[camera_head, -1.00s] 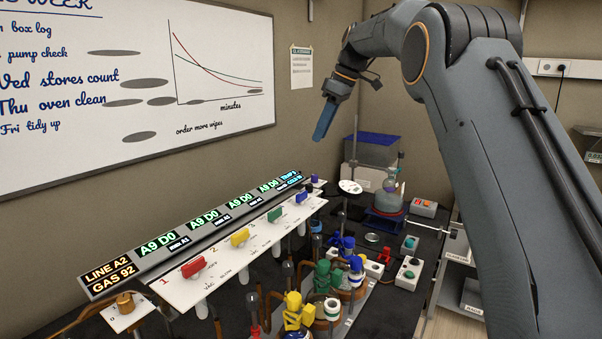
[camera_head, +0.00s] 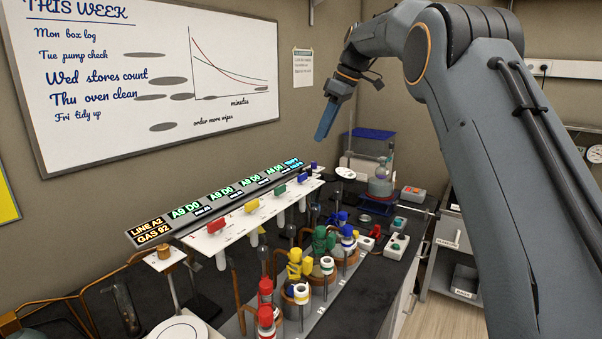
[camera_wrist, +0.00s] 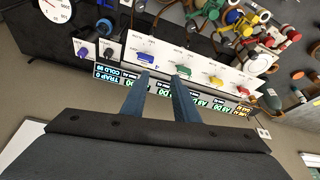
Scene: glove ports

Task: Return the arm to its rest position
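My arm rises along the right side of the head view and bends over at the top. My gripper (camera_head: 326,121) hangs from it in the air, in front of the back wall and above the bench. Its blue fingers point down and slightly left. In the wrist view my gripper (camera_wrist: 158,84) shows two blue fingers apart, with a clear gap and nothing held between them. Beyond the fingertips is the valve panel (camera_wrist: 168,62), which appears upside down there.
A whiteboard (camera_head: 150,90) hangs on the left wall. Floor (camera_head: 437,318) shows at right.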

